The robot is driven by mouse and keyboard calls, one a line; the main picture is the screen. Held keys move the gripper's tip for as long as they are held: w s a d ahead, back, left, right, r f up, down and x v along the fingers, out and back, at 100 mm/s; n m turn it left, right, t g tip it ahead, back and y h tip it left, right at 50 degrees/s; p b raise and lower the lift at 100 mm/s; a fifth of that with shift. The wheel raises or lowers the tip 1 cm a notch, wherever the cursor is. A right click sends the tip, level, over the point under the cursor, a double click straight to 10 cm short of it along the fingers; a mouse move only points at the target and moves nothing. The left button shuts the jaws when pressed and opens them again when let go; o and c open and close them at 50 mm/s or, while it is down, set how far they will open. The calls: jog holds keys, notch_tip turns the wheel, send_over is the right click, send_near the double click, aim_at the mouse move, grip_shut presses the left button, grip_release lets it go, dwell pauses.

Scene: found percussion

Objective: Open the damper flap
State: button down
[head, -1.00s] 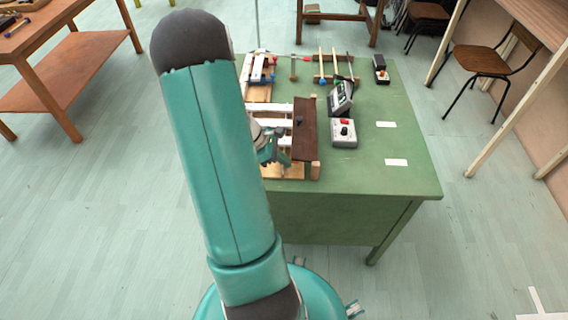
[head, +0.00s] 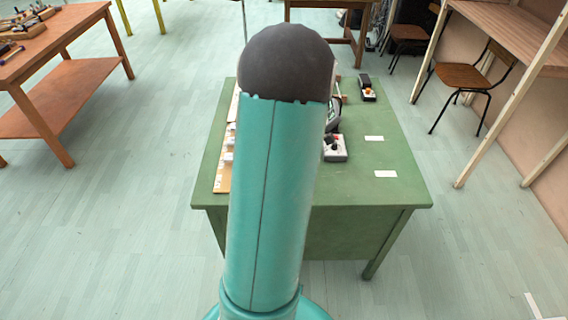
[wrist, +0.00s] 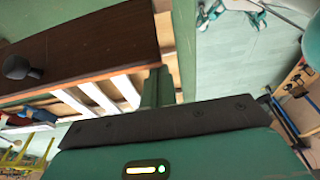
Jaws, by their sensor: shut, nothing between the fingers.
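The damper flap looks to be the dark brown board (wrist: 85,52) with a black knob (wrist: 22,68) at the upper left of the wrist view. White bars (wrist: 125,90) show past its lower edge; I cannot tell its tilt. My gripper (wrist: 157,86) is shut and empty, its dark green fingers just off the board's right end; I cannot tell whether they touch it. In the head view my arm hides the flap and gripper. Only the wooden base (head: 222,178) and some white ends (head: 229,142) of the instrument show left of the arm.
The green desk (head: 390,205) has free room at its front right, with two white cards (head: 385,174). A grey box with knobs (head: 335,148) stands right of my arm. A small black-and-orange device (head: 367,88) lies farther back. A wooden table (head: 60,50) stands left.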

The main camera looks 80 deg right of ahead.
jog(key=shift+s+d+r+t, duration=0.15)
jog(key=shift+s+r+t, duration=0.15)
jog(key=shift+s+t, duration=0.3)
jog(key=shift+s+d+r+t, duration=0.1)
jog(key=shift+s+r+t, duration=0.2)
jog(key=shift+s+t, duration=0.25)
jog(key=shift+s+r, duration=0.15)
jog(key=shift+s, duration=0.25)
jog(key=shift+d+r+y, duration=0.1)
jog(key=shift+y, duration=0.2)
